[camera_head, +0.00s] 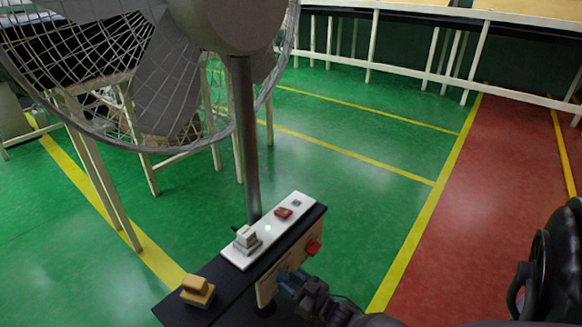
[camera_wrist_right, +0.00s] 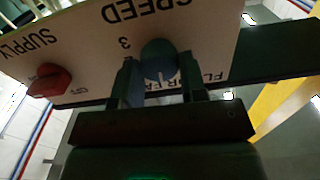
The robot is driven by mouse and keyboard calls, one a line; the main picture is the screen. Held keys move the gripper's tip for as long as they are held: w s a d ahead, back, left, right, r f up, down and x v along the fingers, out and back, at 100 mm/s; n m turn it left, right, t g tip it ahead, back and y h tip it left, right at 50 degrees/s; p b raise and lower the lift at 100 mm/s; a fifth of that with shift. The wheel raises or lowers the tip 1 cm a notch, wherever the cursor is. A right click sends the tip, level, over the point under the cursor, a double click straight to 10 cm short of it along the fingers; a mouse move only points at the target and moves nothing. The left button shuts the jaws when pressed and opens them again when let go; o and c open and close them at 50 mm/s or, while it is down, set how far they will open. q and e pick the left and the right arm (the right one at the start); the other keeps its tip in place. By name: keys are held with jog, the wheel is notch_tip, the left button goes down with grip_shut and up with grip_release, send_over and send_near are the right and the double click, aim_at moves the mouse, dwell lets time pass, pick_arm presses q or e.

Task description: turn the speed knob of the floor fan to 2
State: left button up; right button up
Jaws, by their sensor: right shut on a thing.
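The floor fan (camera_head: 245,130) stands on a grey pole above a dark control box. The box's pale front panel (camera_head: 268,287) carries the speed knob, which my right gripper hides in the head view. In the right wrist view the round blue-grey speed knob (camera_wrist_right: 159,54) sits under the upside-down word SPEED, with a 3 beside it. My right gripper (camera_head: 296,281) is shut on this knob, one finger on each side. I cannot tell which number the knob points to. My left gripper is not in view.
A red supply knob (camera_head: 314,246) sits on the same panel; it also shows in the right wrist view (camera_wrist_right: 49,80). The white top plate (camera_head: 243,262) bears a grey-white switch and a red switch (camera_head: 283,213). A yellow block (camera_head: 198,290) sits at the box's left end.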

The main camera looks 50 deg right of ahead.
jog(key=m+p, duration=0.1)
jog(key=m, duration=0.2)
jog(key=shift+d+r+m, duration=0.1)
jog(key=shift+m, duration=0.2)
jog(key=m, duration=0.3)
jog(key=shift+m, duration=0.4)
jog(key=m, duration=0.4)
jog(key=shift+d+f, duration=0.1)
jog(key=shift+f, duration=0.2)
jog(key=m, duration=0.2)
jog(key=shift+m, duration=0.4)
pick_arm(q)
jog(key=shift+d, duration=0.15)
pick_arm(e)
jog(key=shift+m, duration=0.4)
pick_arm(q)
jog(key=shift+b, duration=0.3)
pick_arm(e)
jog(key=o, duration=0.9)
